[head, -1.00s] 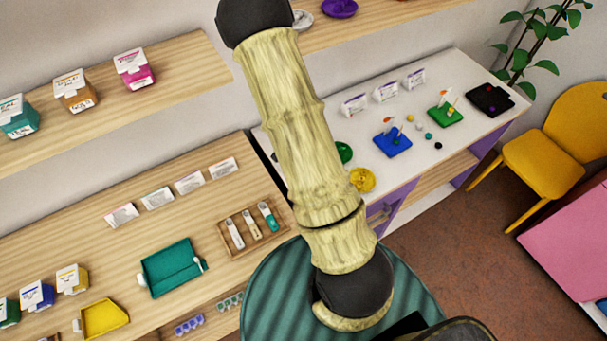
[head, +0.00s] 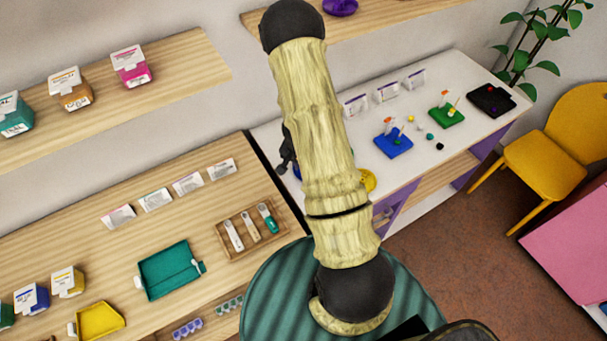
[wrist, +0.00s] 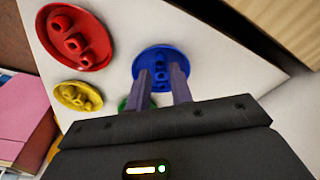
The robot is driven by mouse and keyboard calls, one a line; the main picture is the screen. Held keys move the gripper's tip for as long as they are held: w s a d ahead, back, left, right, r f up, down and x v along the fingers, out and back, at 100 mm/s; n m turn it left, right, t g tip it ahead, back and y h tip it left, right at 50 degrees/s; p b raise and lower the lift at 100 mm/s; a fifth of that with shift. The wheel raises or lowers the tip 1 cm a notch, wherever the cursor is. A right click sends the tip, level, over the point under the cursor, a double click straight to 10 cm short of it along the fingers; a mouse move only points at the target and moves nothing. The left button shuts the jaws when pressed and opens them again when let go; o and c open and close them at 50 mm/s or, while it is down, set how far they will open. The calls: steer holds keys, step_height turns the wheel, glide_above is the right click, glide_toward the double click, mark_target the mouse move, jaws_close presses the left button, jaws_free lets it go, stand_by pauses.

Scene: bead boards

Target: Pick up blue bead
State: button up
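In the wrist view a round blue dish (wrist: 152,57) lies on the white table with a few blue beads (wrist: 160,76) in it. My gripper (wrist: 162,72) points at this dish, its two fingers apart with blue beads showing between their tips. I cannot tell how high the tips are above the beads. In the head view my gripper (head: 287,152) shows at the left of my arm, and only a sliver of the blue dish (head: 296,172) shows. My arm hides the rest.
A red dish (wrist: 62,37) and a yellow dish (wrist: 65,95) of beads lie left of the blue dish; a green dish (wrist: 123,104) is partly hidden by my gripper. A blue peg board (head: 394,146), a green one (head: 446,117) and a black tray (head: 491,101) stand farther right.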

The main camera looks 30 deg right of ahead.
steer(key=f, duration=0.3)
steer(key=shift+w+d+f, duration=0.2)
steer(key=shift+d+f, duration=0.15)
jaws_close()
